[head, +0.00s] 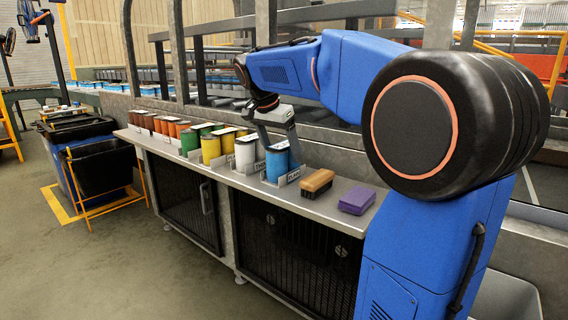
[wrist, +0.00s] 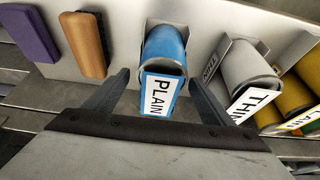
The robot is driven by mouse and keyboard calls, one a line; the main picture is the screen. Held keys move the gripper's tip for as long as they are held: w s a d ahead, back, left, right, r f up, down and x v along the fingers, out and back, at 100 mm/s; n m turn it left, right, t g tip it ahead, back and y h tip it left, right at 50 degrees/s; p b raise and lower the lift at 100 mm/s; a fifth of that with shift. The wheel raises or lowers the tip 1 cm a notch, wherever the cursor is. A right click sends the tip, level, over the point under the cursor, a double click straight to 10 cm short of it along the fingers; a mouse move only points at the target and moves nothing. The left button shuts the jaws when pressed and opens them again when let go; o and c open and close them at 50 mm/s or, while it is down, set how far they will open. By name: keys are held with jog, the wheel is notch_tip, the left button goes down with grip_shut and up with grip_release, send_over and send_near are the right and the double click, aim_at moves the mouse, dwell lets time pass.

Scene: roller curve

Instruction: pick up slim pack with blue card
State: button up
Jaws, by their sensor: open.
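A blue pack (wrist: 164,48) stands in a holder below my gripper, with a blue-edged white card reading PLAIN (wrist: 158,95) at its near end. In the head view the blue pack (head: 277,162) is at the right end of the row on the shelf. My gripper (wrist: 158,76) is open, one finger on each side of the blue pack, with gaps visible; I cannot tell whether the fingertips reach down beside it. In the head view my gripper (head: 278,146) is over the blue pack and partly hides it.
A white pack (wrist: 249,66) with a card beginning THI stands beside the blue one, then yellow packs (wrist: 296,100). Green, orange and brown packs (head: 165,124) continue along the shelf (head: 225,172). A wooden brush (head: 317,182) and a purple block (head: 356,201) lie right of the blue pack.

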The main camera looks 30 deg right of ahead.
jog(key=d+f, duration=0.1)
jog(key=w+d+f, duration=0.1)
jog(key=f, duration=0.1)
jog(key=shift+d+f, duration=0.35)
jog(key=shift+f, duration=0.2)
jog(key=shift+f, duration=0.25)
dwell(0.4)
jog(key=c, duration=1.7)
